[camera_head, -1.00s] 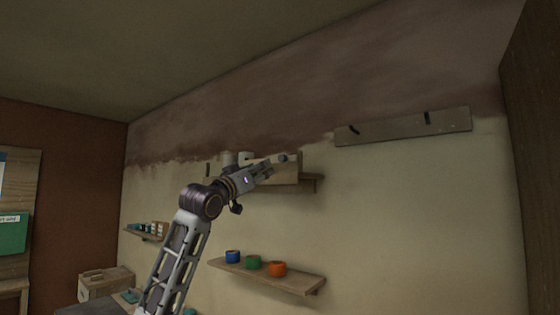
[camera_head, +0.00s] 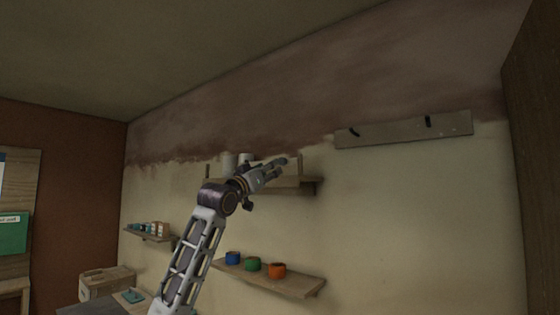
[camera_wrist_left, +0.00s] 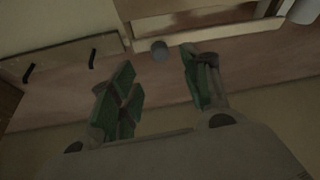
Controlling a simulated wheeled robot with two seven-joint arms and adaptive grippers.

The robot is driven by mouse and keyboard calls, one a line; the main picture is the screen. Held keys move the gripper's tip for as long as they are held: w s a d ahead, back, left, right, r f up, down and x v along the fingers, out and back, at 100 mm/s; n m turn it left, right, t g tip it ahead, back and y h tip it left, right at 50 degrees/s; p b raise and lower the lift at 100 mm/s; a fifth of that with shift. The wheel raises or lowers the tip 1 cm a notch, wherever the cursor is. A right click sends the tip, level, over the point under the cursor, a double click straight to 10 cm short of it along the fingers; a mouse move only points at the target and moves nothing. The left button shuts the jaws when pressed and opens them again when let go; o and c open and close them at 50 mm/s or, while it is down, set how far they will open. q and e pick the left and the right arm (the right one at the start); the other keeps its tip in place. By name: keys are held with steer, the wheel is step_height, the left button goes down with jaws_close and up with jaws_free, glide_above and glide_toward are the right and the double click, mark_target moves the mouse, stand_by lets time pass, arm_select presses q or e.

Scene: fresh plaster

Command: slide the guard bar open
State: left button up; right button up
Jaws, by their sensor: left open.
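The guard bar (camera_wrist_left: 225,35) is a pale strip along the front of the upper wall shelf (camera_head: 308,184). A round grey knob (camera_wrist_left: 160,50) sits near one end of it. My left gripper (camera_head: 282,166) is at the front of this shelf and hides part of the bar in the head view. In the left wrist view, its green-padded fingers (camera_wrist_left: 158,66) are open, with the knob just beyond and between their tips. I cannot tell whether they touch it. My right gripper is not in view.
White containers (camera_head: 229,162) stand on the upper shelf. A board with two dark pegs (camera_head: 402,129) is on the wall to the right. Below, a shelf (camera_head: 300,285) holds blue, green and orange rolls.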

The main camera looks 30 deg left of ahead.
mark_target(281, 162)
arm_select(q)
steer(key=p+x, duration=0.2)
steer(key=x, duration=0.3)
steer(key=shift+w+r, duration=0.15)
steer(key=shift+r, duration=0.05)
steer(key=shift+p+x, duration=0.8)
steer(key=shift+x, duration=0.85)
steer(key=shift+f, duration=0.1)
steer(key=c, duration=0.9)
jaws_close()
